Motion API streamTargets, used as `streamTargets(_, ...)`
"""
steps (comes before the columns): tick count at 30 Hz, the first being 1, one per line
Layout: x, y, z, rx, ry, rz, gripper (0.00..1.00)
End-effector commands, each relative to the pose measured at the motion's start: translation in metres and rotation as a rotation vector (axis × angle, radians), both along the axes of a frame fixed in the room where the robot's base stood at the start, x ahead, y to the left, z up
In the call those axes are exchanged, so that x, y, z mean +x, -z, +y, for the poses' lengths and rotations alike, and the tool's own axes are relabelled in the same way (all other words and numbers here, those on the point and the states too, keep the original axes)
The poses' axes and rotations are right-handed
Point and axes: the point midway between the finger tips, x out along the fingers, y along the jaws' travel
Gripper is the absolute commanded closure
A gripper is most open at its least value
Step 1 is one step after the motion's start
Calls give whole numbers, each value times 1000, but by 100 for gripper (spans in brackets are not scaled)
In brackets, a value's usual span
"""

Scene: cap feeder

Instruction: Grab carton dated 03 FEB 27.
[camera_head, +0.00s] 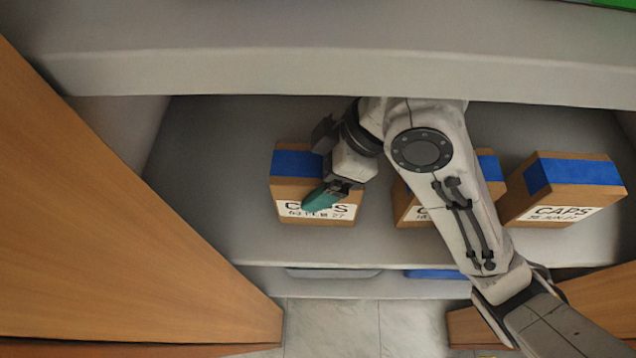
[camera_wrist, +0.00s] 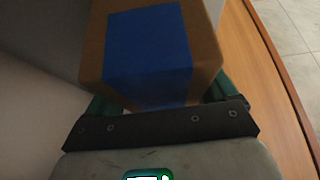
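The carton (camera_head: 287,183) at the left of the shelf is brown with blue tape. Its front label reads CAPS, and the line below looks like 03 FEB 27, partly covered. It stands upright on the shelf. My gripper (camera_head: 325,197) is at this carton, with one teal finger across the front label; the other finger is hidden. In the wrist view the taped carton (camera_wrist: 92,56) lies ahead, with a teal finger of my gripper (camera_wrist: 164,100) at each side. I cannot tell whether the fingers press on it.
A second taped carton (camera_head: 407,207) stands to the right, partly behind my arm. A third carton (camera_head: 566,190) stands farther right, its date hard to read. The upper shelf edge (camera_head: 300,80) runs above my arm. An orange-brown panel (camera_head: 120,220) is at left.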

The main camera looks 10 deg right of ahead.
Motion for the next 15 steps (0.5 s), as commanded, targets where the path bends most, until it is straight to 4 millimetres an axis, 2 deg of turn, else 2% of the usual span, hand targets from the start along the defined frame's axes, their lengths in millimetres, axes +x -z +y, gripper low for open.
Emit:
streamTargets(2, 0, 0, 0, 0, 0, 0, 24)
streamTargets(15, 0, 0, 0, 0, 0, 0, 66)
